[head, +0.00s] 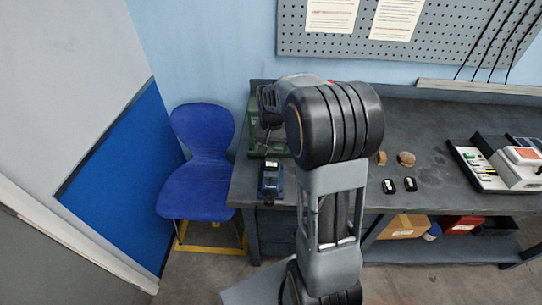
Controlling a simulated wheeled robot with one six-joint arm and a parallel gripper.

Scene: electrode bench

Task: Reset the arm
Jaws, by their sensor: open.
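My arm rises through the middle of the head view, with a grey link below and a large black joint in front of the bench (440,130). A grey link and a smaller dark wrist part show behind and to the left of that joint, over the bench's left end. My gripper's fingers cannot be made out; they seem hidden behind the arm or the dark wrist part. Nothing is seen held.
A green device (255,140) and a blue device (270,180) stand at the bench's left end, close to my arm. Two small black-and-white items (399,185), brown pieces (405,159) and a white instrument (520,165) lie right. A blue chair (200,165) stands left.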

